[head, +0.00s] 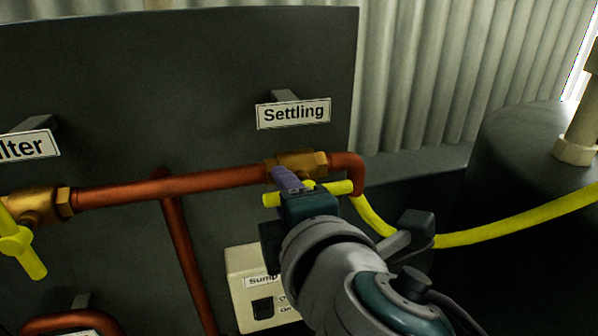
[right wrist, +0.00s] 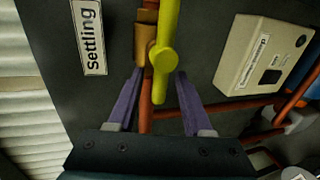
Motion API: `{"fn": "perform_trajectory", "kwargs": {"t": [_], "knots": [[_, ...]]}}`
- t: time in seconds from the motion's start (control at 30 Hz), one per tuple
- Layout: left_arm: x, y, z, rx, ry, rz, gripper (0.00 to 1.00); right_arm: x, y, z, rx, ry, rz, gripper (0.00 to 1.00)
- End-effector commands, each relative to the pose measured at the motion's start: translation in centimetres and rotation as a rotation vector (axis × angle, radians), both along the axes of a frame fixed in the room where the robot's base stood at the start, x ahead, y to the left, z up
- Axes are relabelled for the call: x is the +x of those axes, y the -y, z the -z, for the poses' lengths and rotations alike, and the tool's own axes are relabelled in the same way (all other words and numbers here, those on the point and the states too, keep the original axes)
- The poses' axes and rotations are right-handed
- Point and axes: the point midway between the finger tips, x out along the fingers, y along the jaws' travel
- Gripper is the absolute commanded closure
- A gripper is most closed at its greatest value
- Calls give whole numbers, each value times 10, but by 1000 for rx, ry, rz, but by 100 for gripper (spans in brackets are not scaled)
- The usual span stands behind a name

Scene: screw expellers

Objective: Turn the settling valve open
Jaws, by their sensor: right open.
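The settling valve has a brass body (head: 312,160) below the "Settling" label (head: 293,113). Its yellow handle (head: 338,187) lies roughly along the copper pipe, partly hidden by my right gripper. In the right wrist view the handle (right wrist: 163,60) runs up and down, with its lower end between my purple fingers. My right gripper (right wrist: 160,76) is open, one finger on each side of the handle, with gaps showing. In the head view the right gripper (head: 289,180) is at the valve. My left gripper is not in view.
The copper pipe (head: 170,185) runs left to the filter valve, which has its own yellow handle (head: 22,245). A cream sump switch box (head: 250,308) is below. A yellow hose (head: 500,225) runs right towards a dark tank (head: 530,150). The dark panel (head: 150,80) stands behind.

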Motion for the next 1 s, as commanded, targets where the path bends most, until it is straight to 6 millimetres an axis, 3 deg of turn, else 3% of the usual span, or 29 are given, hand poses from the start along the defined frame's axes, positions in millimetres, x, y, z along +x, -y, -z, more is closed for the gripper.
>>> {"fn": "perform_trajectory", "kwargs": {"t": [0.53,1.0], "knots": [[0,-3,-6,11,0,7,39,-78,24,-20,0,-3,-2,50],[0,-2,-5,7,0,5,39,-88,28,-24,-1,-2,0,50]]}}
